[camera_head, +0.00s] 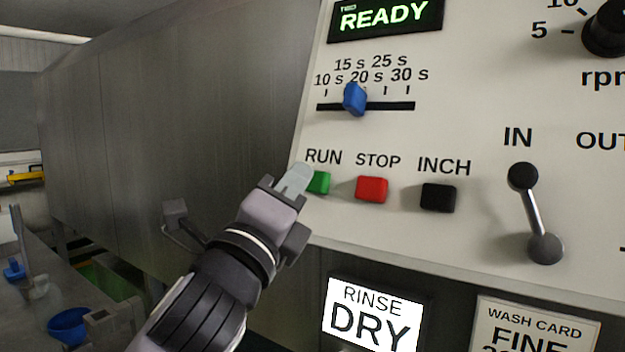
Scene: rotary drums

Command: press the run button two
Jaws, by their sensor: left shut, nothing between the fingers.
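The green RUN button (321,183) sits on the pale control panel (470,80), under the word RUN. My left gripper (298,178) is shut and empty, with its fingertips at the left side of the green button. The fingers cover part of the button's left edge. I cannot tell whether they touch it or whether the button is pushed in. The display (385,16) at the top reads READY. My right gripper is not in view.
To the right are the red STOP button (371,189), the black INCH button (438,197) and a lever (532,212) by IN. A blue slider (355,99) is above. A lit RINSE DRY sign (371,317) is below. Grey metal housing (180,120) stands behind.

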